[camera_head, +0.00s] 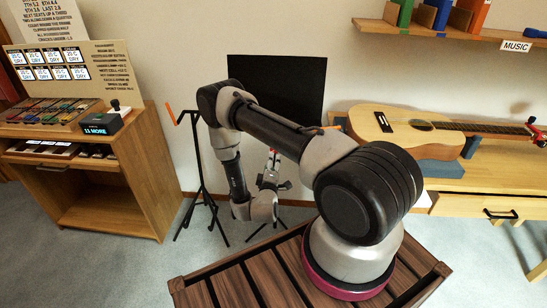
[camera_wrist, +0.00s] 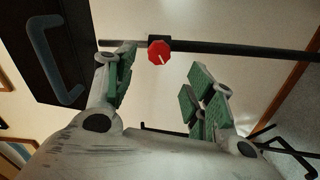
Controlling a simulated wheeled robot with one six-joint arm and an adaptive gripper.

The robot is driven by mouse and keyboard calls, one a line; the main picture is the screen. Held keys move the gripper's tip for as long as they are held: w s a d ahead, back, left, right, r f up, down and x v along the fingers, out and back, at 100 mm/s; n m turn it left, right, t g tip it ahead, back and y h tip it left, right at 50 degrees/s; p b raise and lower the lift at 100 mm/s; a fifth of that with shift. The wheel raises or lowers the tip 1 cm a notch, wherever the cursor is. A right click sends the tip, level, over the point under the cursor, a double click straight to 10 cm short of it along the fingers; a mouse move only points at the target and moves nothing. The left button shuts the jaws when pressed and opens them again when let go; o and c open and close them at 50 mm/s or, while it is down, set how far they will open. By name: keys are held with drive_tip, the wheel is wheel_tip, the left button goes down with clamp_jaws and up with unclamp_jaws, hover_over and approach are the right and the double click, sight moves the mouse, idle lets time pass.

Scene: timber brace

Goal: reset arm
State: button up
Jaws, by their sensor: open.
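My arm rises from its base on a slatted wooden top (camera_head: 240,285) and bends over to the left and down. My gripper (camera_head: 272,165) is in front of the wall, below the black panel (camera_head: 300,80), partly small and hard to make out there. In the wrist view my gripper (camera_wrist: 163,80) has its green-padded fingers spread apart, with nothing held. A red octagonal knob with a white mark (camera_wrist: 160,52) sits on a dark bar (camera_wrist: 225,50) and appears between the fingertips; I cannot tell how far beyond them it is.
A black tripod stand (camera_head: 203,185) is left of my gripper. A wooden cabinet (camera_head: 125,180) with a control box (camera_head: 101,123) stands at the left. A guitar (camera_head: 405,130) lies over a wooden bench (camera_head: 480,175) at the right, under a shelf (camera_head: 450,35). Carpet lies between.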

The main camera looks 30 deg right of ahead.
drive_tip(key=shift+v, duration=0.9)
